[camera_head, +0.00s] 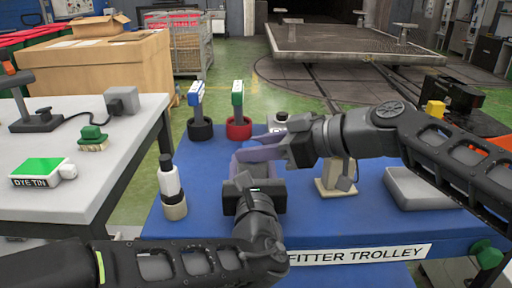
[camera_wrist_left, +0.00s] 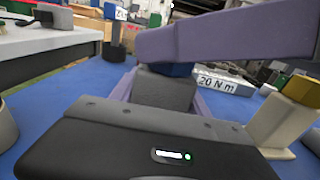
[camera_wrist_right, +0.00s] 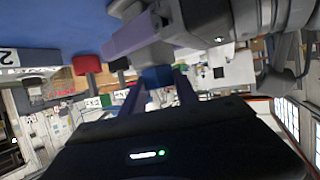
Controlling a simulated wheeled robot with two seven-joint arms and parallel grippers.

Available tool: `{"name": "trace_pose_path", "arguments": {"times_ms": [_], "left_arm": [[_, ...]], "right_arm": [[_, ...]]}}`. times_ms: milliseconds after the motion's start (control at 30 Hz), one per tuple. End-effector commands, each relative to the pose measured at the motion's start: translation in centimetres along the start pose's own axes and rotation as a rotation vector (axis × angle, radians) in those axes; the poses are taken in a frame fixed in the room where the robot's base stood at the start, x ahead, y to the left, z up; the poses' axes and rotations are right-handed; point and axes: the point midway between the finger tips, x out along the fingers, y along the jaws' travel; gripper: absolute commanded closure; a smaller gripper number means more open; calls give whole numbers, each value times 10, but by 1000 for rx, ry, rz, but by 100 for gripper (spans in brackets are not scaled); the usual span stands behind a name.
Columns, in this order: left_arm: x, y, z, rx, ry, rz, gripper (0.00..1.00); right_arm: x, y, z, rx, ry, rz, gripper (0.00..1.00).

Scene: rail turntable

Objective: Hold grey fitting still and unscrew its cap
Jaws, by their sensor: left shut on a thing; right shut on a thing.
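The grey fitting (camera_wrist_left: 165,90) stands between the purple fingers of my left gripper (camera_head: 242,160), which is shut on it low over the blue trolley. Its blue cap (camera_wrist_left: 172,69) sits on top of the grey body, partly hidden by a purple finger of my right gripper (camera_head: 256,150). My right gripper reaches in from the right and is shut on the cap, which also shows between its fingers in the right wrist view (camera_wrist_right: 157,76). In the head view the fingers hide most of the fitting. I cannot tell how far the cap is turned.
On the trolley (camera_head: 300,222), a white bottle (camera_head: 170,182) stands at left. Behind are a blue-handled tool (camera_head: 196,95) in a black cup and a green-handled one (camera_head: 237,98) in a red cup. A beige stand (camera_head: 332,178) and grey tray (camera_head: 418,190) are at right.

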Motion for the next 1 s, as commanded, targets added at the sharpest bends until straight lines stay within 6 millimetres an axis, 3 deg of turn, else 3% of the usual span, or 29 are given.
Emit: {"name": "trace_pose_path", "arguments": {"times_ms": [267,633,1000], "left_arm": [[0,0,-6,6,11,-2,100],[0,0,-6,6,11,-2,100],[-1,-1,-6,6,11,-4,100]], "right_arm": [[1,0,1,-5,-2,-14,100],[4,6,2,-160,0,-390,100],[2,4,1,-201,-3,-483,100]]}}
